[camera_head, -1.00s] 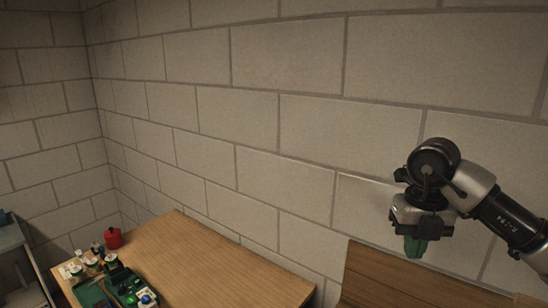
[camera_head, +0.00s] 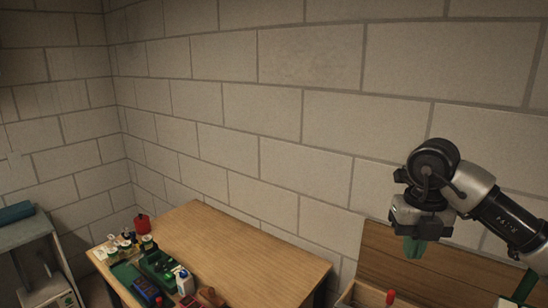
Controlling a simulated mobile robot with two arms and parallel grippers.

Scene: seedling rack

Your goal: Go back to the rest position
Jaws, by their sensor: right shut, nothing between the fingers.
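My right gripper (camera_head: 414,246) is at the right of the head view, raised in front of the block wall and pointing down. Its green fingers are shut with nothing between them. It hangs above and in front of a brown wooden board (camera_head: 440,274), apart from it. My left gripper is not in view.
A wooden table (camera_head: 230,245) stands at lower centre. A green tray (camera_head: 125,272), small jars, a red pot (camera_head: 142,223) and a white bottle (camera_head: 184,281) crowd its left part; its right part is clear. A grey stand (camera_head: 30,235) is at far left. The block wall (camera_head: 240,110) runs behind.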

